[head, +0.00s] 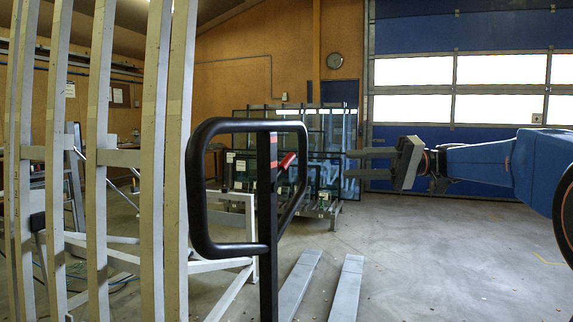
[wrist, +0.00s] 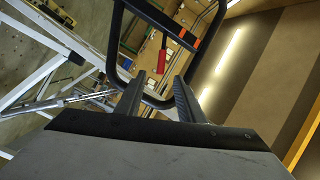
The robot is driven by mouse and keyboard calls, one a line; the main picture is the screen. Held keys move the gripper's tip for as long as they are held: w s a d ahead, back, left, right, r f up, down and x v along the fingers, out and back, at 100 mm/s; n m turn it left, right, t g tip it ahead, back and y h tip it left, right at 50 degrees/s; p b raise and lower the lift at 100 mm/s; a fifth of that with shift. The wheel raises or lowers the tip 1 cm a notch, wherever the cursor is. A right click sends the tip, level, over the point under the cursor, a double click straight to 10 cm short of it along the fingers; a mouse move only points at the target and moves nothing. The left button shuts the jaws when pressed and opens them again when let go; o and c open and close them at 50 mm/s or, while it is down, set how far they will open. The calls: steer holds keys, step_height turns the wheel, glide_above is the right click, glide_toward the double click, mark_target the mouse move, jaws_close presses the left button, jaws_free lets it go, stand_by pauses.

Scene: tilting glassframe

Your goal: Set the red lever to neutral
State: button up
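The red lever (head: 287,160) is mounted inside the black loop handle (head: 196,190) of a pallet jack, on the right side of its upright post. It slants up to the right. In the wrist view the red lever (wrist: 162,58) shows within the black handle (wrist: 112,45), ahead of the fingertips. My gripper (head: 348,164) is to the right of the handle, with its two fingers pointing left toward it and a gap between them. In the wrist view my gripper (wrist: 158,80) is open and empty, apart from the lever.
Tall pale frame posts (head: 153,170) stand at the left. The jack's two grey forks (head: 347,288) lie along the floor. A rack with glass panes (head: 335,135) stands behind. The floor (head: 450,260) at the right is clear.

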glide_toward(286, 163)
steer(key=a, duration=0.6)
steer(key=w+a, duration=0.1)
steer(key=a, duration=0.3)
steer(key=shift+w+f, duration=0.15)
steer(key=shift+f, duration=0.1)
